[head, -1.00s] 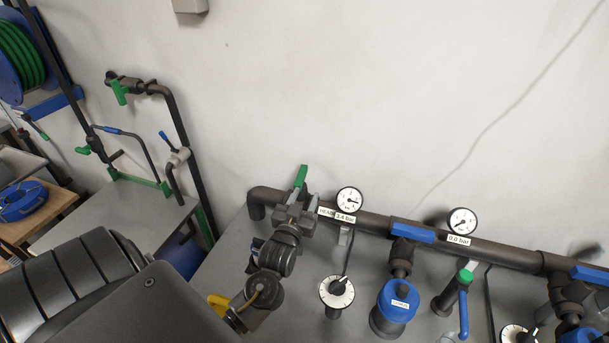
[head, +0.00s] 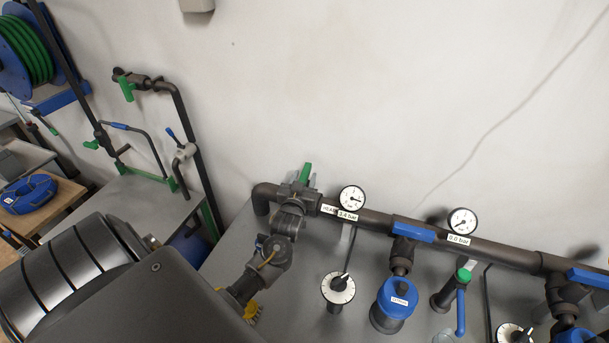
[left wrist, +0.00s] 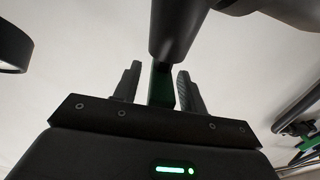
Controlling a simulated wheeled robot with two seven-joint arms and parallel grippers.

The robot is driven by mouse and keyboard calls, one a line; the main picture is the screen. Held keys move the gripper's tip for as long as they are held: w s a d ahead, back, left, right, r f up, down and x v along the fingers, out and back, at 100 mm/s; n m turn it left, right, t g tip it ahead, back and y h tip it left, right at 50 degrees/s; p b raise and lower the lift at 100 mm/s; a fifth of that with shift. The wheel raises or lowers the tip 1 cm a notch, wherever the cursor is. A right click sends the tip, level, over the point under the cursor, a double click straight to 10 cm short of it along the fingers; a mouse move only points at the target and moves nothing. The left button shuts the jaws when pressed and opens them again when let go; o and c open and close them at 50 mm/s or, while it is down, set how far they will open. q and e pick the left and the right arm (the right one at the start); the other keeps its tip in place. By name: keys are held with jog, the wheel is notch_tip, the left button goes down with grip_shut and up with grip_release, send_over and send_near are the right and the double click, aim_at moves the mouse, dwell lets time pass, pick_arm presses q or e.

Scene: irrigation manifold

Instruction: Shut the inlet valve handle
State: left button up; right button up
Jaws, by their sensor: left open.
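The inlet valve's green handle (head: 306,173) sticks up at the left end of the dark manifold pipe, beside the first gauge. In the left wrist view, the green handle (left wrist: 161,88) stands between the two fingers of my open left gripper (left wrist: 157,86), with a small gap on each side. A dark pipe part (left wrist: 178,30) lies just beyond. My right gripper is not in view.
The manifold pipe (head: 370,217) runs right along the wall, with a first gauge (head: 351,199), a second gauge (head: 462,221) and a blue handle (head: 413,229). A white dial (head: 338,288) and a blue-capped unit (head: 397,297) stand in front.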

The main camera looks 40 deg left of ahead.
pick_arm(q)
jog(key=shift+w+a, duration=0.2)
jog(key=shift+w, duration=0.2)
jog(key=shift+c, duration=0.3)
grip_shut()
jog(key=shift+m+h, duration=0.3)
jog(key=shift+h, duration=0.1)
jog(key=shift+m+t+h, duration=0.5)
jog(key=shift+h, duration=0.2)
jog(key=shift+o, duration=0.3)
grip_release()
